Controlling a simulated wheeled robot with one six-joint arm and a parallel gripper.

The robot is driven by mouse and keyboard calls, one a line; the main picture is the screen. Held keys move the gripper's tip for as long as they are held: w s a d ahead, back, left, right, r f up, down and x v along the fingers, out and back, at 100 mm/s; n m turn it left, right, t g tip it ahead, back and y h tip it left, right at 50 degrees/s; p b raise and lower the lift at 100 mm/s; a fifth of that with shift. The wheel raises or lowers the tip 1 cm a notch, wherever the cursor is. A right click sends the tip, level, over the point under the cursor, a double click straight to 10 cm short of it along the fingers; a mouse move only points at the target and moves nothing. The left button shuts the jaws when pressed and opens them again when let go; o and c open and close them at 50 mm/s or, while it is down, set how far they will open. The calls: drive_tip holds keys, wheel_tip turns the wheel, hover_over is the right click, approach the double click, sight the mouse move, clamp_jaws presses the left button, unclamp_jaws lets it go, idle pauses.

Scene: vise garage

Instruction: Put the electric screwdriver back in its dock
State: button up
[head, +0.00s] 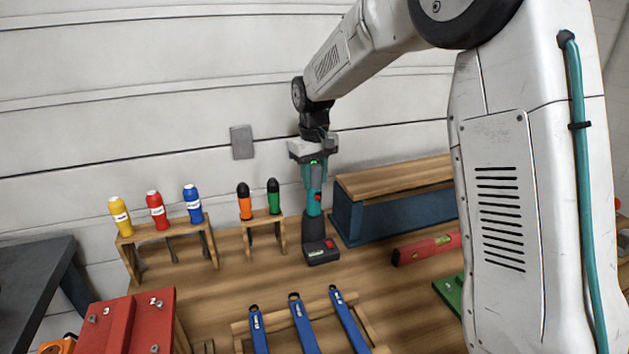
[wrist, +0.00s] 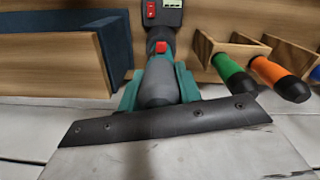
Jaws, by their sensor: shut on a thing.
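The electric screwdriver (head: 314,188) is teal with a red button and stands about upright at the back of the workbench. My gripper (head: 313,152) is shut on its upper end. In the wrist view the screwdriver (wrist: 160,82) runs away from the gripper, its grey and teal body between the jaws. Below it is a dark dock (head: 322,253) with a red patch and a small green display, also at the top edge of the wrist view (wrist: 163,14). A dark grey section joins the two in line; I cannot tell whether the screwdriver is fully seated.
A blue-sided wooden box (head: 385,213) stands close on the right. A red level (head: 428,248) lies right.

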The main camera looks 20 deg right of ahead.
drive_tip(key=shift+r, duration=6.75)
drive_tip(key=shift+o, duration=0.7)
drive_tip(key=shift+c, duration=1.1)
drive_tip(key=f, duration=0.1)
drive_tip(key=w+f, duration=0.1)
drive_tip(key=f, duration=0.1)
drive_tip(key=shift+f+g, duration=0.1)
drive_tip(key=shift+g, duration=0.3)
drive_tip(key=shift+f, duration=1.75)
drive_tip(key=shift+f, duration=2.2)
